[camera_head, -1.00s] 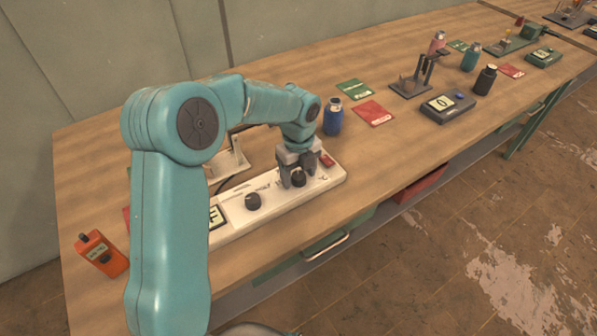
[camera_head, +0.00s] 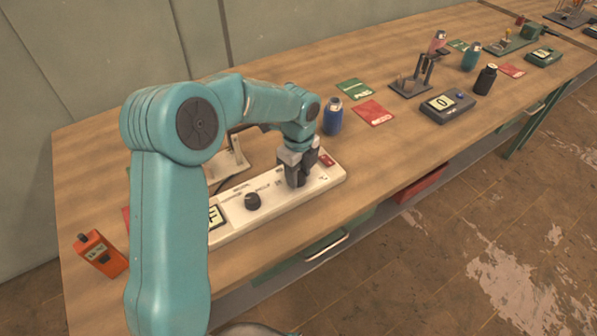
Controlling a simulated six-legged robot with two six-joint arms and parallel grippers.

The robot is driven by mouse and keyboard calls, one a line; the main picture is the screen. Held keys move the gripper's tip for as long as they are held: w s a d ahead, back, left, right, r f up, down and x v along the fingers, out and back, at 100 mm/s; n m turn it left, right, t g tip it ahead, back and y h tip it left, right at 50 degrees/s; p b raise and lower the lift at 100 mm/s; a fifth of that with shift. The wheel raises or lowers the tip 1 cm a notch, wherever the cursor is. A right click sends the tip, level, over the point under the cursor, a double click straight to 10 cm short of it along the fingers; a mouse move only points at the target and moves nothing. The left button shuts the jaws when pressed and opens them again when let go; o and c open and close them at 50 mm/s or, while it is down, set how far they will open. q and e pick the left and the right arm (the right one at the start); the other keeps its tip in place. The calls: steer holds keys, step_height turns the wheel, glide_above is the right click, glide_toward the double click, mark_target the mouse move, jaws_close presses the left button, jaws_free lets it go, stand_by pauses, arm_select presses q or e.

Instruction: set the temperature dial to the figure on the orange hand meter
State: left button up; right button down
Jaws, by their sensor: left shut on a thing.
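A long white control panel (camera_head: 265,217) lies on the bench, with two black dials and a display at its left end, partly hidden by my arm. My left gripper (camera_head: 299,182) points down over the right-hand dial and is shut on it; its fingers hide most of that dial. The left-hand dial (camera_head: 253,201) stands free. The panel's lettering is too small to read. The orange hand meter (camera_head: 101,254) lies at the bench's left front, with a small pale screen whose figure I cannot read. My right gripper is not in view.
A red switch (camera_head: 327,160) sits at the panel's right end. A blue bottle (camera_head: 333,117) stands just behind it. Green (camera_head: 354,89) and red (camera_head: 373,113) cards and a dark display box (camera_head: 447,106) lie farther right. The bench front right of the panel is clear.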

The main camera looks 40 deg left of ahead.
arm_select(q)
steer(key=n, duration=0.3)
steer(key=shift+n, duration=0.4)
steer(key=n, duration=0.3)
steer(key=shift+n+b, duration=0.3)
steer(key=shift+b, duration=0.1)
steer(key=n, duration=0.3)
steer(key=shift+n+b, duration=0.3)
steer(key=shift+r+n, duration=0.1)
steer(key=shift+n, duration=1.8)
steer(key=o, duration=1.1)
steer(key=shift+c, duration=0.2)
